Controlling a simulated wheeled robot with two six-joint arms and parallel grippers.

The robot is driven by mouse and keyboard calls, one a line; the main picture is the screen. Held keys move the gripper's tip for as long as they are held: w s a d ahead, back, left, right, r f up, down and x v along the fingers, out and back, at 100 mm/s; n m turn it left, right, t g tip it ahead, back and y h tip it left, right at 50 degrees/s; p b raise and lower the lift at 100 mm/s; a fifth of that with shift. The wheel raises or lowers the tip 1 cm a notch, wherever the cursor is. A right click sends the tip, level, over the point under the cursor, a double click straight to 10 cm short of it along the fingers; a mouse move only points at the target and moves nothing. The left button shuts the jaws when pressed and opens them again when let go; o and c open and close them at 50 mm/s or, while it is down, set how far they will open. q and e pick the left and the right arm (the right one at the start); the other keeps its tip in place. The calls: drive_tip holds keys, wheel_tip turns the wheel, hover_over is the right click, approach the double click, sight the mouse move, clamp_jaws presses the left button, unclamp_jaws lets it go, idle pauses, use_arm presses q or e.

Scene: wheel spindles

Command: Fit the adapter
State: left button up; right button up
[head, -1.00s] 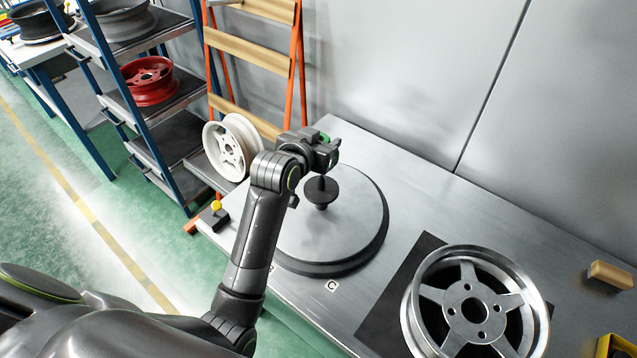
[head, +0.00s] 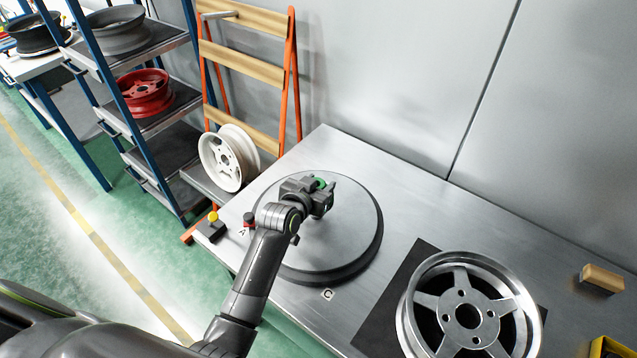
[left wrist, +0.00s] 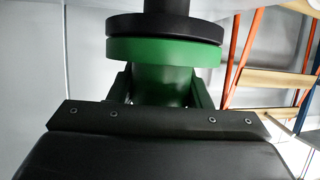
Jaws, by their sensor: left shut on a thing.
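My left gripper (head: 322,200) is over the middle of the round grey turntable (head: 350,250), shut on a green adapter (head: 319,183). In the left wrist view the green flange (left wrist: 165,52) is between me and a black disc (left wrist: 163,26), with no gap seen between the two. A black stem (left wrist: 166,6) rises in the picture behind that disc. The spindle on the turntable is hidden by my gripper in the head view, so I cannot tell how far the adapter is on it. My right gripper is not in view.
A silver wheel (head: 415,300) lies on a dark mat (head: 372,322) at right. A white wheel (head: 215,155) leans by the orange-legged rack (head: 238,62). A wooden block (head: 603,277) lies far right.

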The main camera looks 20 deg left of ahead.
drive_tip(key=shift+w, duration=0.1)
use_arm(q)
drive_tip(key=shift+f, duration=0.15)
drive_tip(key=o, duration=1)
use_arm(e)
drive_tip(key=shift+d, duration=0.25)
use_arm(q)
drive_tip(key=shift+o, duration=0.2)
drive_tip(key=shift+s+r, duration=0.1)
drive_tip(key=shift+r, duration=0.1)
drive_tip(key=b+v, duration=0.1)
drive_tip(key=v, duration=1)
drive_tip(key=shift+s+r, duration=0.25)
drive_tip(key=shift+s, duration=0.1)
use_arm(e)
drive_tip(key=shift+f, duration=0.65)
